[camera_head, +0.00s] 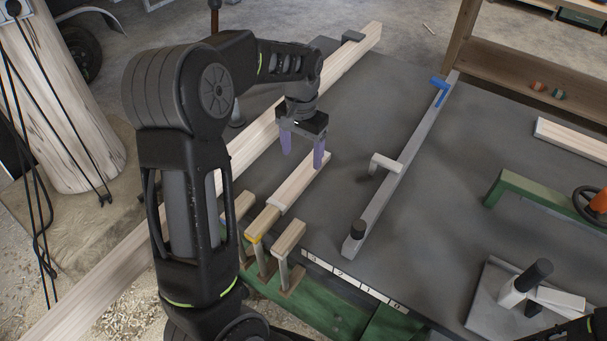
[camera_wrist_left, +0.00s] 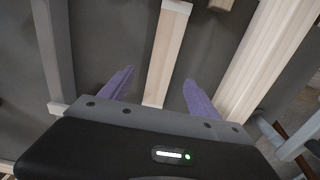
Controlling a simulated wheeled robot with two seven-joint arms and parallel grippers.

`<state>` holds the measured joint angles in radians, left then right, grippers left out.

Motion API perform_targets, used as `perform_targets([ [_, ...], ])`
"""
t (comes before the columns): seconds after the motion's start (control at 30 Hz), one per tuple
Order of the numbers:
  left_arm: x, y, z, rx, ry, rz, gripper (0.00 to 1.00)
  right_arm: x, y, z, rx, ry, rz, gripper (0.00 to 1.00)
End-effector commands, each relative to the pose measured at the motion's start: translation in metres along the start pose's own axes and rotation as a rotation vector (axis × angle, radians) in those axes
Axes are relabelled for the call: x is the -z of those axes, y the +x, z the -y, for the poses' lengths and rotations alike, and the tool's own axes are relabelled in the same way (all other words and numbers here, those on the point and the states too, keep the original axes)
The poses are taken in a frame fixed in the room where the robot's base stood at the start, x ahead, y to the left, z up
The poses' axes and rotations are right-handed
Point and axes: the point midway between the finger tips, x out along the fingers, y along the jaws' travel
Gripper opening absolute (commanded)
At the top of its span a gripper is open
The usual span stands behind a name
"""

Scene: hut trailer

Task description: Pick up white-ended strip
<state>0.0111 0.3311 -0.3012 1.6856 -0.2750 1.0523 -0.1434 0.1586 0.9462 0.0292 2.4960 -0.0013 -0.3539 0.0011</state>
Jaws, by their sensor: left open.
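The white-ended strip (camera_head: 303,181) is a pale wooden strip lying on the grey bench top, with a white near end. In the left wrist view the strip (camera_wrist_left: 166,55) runs between my two fingers, with white at its top end and at its lower end. My left gripper (camera_head: 303,157) is open and empty, its purple fingers pointing down above the far part of the strip. In the left wrist view the fingers of the gripper (camera_wrist_left: 158,92) stand on either side of the strip, apart from it.
A yellow-ended block (camera_head: 262,222) lies in line with the strip's near end, between short wooden blocks (camera_head: 290,237). A long plank (camera_head: 345,55) runs along the bench's left side.

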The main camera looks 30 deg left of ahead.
Motion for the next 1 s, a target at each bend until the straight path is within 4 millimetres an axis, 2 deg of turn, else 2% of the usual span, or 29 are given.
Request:
perform_targets([
  [0.13, 0.0, 0.005, 0.0, 0.0, 0.0, 0.001, 0.71, 0.0, -0.001, 0.0, 0.0, 0.0, 0.0, 0.0],
  [0.37, 0.0, 0.025, 0.0, -0.001, 0.0, 0.001, 0.71, 0.0, -0.003, 0.001, 0.0, 0.0, -0.001, 0.0],
  [0.73, -0.001, 0.031, 0.001, 0.0, 0.0, 0.002, 0.71, 0.0, -0.004, 0.002, 0.0, 0.0, 0.0, 0.0],
  [1.0, -0.003, 0.068, 0.004, 0.0, 0.0, 0.004, 0.71, -0.001, -0.013, 0.004, -0.003, 0.002, 0.002, 0.0],
])
